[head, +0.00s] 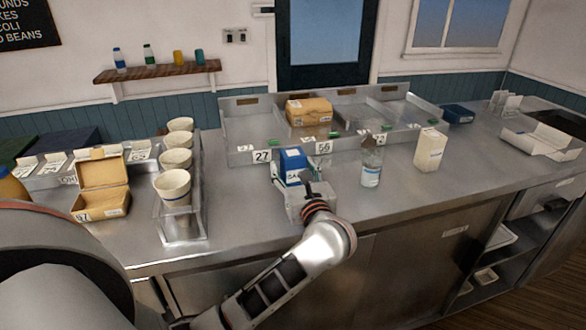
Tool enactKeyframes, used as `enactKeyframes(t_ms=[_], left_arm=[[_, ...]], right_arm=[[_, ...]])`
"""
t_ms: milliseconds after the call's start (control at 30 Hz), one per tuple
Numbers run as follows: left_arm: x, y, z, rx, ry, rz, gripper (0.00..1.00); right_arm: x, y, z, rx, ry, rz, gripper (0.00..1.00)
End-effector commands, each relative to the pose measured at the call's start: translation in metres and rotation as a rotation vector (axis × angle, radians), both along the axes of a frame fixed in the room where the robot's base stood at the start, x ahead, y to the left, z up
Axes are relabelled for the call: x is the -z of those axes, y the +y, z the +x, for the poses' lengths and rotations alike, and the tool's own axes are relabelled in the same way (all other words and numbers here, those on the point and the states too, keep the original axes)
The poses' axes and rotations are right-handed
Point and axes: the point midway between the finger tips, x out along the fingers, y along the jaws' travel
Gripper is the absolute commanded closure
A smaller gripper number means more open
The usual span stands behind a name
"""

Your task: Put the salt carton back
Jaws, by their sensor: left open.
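The salt carton (292,159) is a blue box with a white label that appears to begin "SA". It stands upright near the middle of the counter, in front of the metal divided tray. My left gripper (308,182) is open, just in front of the carton and to its right, over a pale grey holder (296,205). The gripper partly hides the holder and the carton's lower part. I cannot tell whether the fingers touch the carton or whether it stands in the holder. My right gripper is not in view.
A clear bottle (371,166) and a cream carton (430,150) stand to the right. The divided tray (240,157) behind holds a tan box (309,111). Paper cups (173,186) and an open cardboard box (101,190) are left. The counter's front right is clear.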

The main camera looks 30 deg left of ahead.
Motion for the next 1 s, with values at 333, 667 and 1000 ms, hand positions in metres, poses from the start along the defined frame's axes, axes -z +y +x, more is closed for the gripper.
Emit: enactKeyframes(t_ms=[333,667,1000], left_arm=[[0.000,-0.040,-0.034,0.002,0.002,-0.006,0.45],[-0.001,-0.082,-0.071,0.001,0.001,-0.002,0.45],[-0.003,-0.091,-0.079,0.000,0.000,0.000,0.45]], right_arm=[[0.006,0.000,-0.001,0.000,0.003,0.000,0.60],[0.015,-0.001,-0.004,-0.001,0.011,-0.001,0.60],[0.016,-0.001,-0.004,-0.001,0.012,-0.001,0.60]])
